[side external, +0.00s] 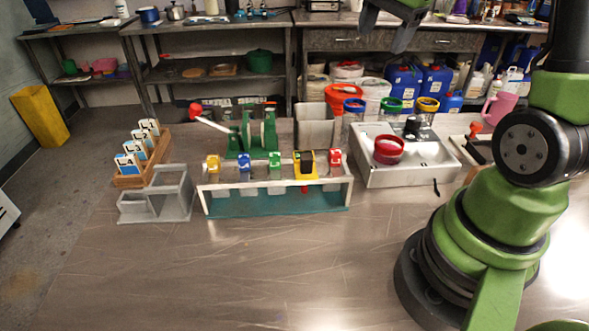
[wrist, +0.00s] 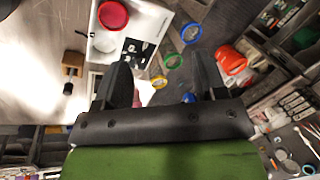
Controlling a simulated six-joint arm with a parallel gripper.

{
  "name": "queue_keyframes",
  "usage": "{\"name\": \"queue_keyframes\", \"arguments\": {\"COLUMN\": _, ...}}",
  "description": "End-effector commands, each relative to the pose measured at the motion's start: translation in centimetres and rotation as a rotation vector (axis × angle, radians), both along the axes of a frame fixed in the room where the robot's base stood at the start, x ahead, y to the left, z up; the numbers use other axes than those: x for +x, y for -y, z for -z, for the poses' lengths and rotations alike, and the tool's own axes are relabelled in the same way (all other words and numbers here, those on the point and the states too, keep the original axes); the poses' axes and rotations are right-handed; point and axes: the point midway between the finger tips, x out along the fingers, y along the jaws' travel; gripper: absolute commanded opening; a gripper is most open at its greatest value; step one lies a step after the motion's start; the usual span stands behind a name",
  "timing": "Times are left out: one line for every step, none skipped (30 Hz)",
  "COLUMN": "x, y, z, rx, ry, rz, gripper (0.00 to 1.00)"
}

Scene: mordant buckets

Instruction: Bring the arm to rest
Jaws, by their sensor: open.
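My gripper (side external: 384,38) shows at the top of the side external view, raised high above the bench and cut off by the frame edge. In the wrist view its two dark fingers (wrist: 160,62) stand wide apart with nothing held between them. My green and black arm (side external: 500,215) stands at the right of the side view. The gripper appears clear of the bench objects. Below it are a white scale-like box (side external: 425,165) with a red bowl (side external: 389,149), and jars with blue (side external: 354,105), green (side external: 390,105) and yellow (side external: 428,104) rims.
A white rack (side external: 340,192) with coloured tags stands mid-bench. A grey holder (side external: 178,203) and a wooden card rack (side external: 151,172) are at left. A green press-like device (side external: 262,140) stands behind. The front of the metal bench (side external: 230,270) is clear.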

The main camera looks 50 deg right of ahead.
Motion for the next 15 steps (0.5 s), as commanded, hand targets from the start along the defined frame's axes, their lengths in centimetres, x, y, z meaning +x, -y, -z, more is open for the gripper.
{"name": "queue_keyframes", "arguments": {"x": -0.4, "y": -2.7, "z": -1.4, "rx": -0.033, "ry": 0.036, "rz": -0.128, "gripper": 0.65}}
{"name": "queue_keyframes", "arguments": {"x": -0.8, "y": -4.2, "z": -2.0, "rx": -0.050, "ry": 0.056, "rz": -0.204, "gripper": 0.65}}
{"name": "queue_keyframes", "arguments": {"x": -1.4, "y": -6.0, "z": -2.7, "rx": -0.076, "ry": 0.083, "rz": -0.306, "gripper": 0.65}}
{"name": "queue_keyframes", "arguments": {"x": -1.9, "y": -7.4, "z": -3.2, "rx": -0.096, "ry": 0.103, "rz": -0.382, "gripper": 0.65}}
{"name": "queue_keyframes", "arguments": {"x": -2.5, "y": -8.7, "z": -3.5, "rx": -0.115, "ry": 0.122, "rz": -0.456, "gripper": 0.65}}
{"name": "queue_keyframes", "arguments": {"x": -3.4, "y": -10.4, "z": -3.9, "rx": -0.143, "ry": 0.152, "rz": -0.557, "gripper": 0.65}}
{"name": "queue_keyframes", "arguments": {"x": -4.1, "y": -11.5, "z": -4.2, "rx": -0.162, "ry": 0.173, "rz": -0.630, "gripper": 0.65}}
{"name": "queue_keyframes", "arguments": {"x": -4.9, "y": -12.6, "z": -4.3, "rx": -0.182, "ry": 0.195, "rz": -0.702, "gripper": 0.65}}
{"name": "queue_keyframes", "arguments": {"x": -6.0, "y": -13.9, "z": -4.4, "rx": -0.210, "ry": 0.224, "rz": -0.794, "gripper": 0.65}}
{"name": "queue_keyframes", "arguments": {"x": -6.7, "y": -14.8, "z": -4.4, "rx": -0.230, "ry": 0.245, "rz": -0.859, "gripper": 0.65}}
{"name": "queue_keyframes", "arguments": {"x": -7.5, "y": -15.5, "z": -4.4, "rx": -0.248, "ry": 0.264, "rz": -0.920, "gripper": 0.65}}
{"name": "queue_keyframes", "arguments": {"x": -8.4, "y": -16.4, "z": -4.2, "rx": -0.271, "ry": 0.290, "rz": -0.994, "gripper": 0.65}}
{"name": "queue_keyframes", "arguments": {"x": -9.0, "y": -16.9, "z": -4.2, "rx": -0.289, "ry": 0.308, "rz": -1.044, "gripper": 0.65}}
{"name": "queue_keyframes", "arguments": {"x": -9.6, "y": -17.4, "z": -4.0, "rx": -0.303, "ry": 0.323, "rz": -1.089, "gripper": 0.65}}
{"name": "queue_keyframes", "arguments": {"x": -10.3, "y": -17.9, "z": -3.8, "rx": -0.320, "ry": 0.342, "rz": -1.140, "gripper": 0.65}}
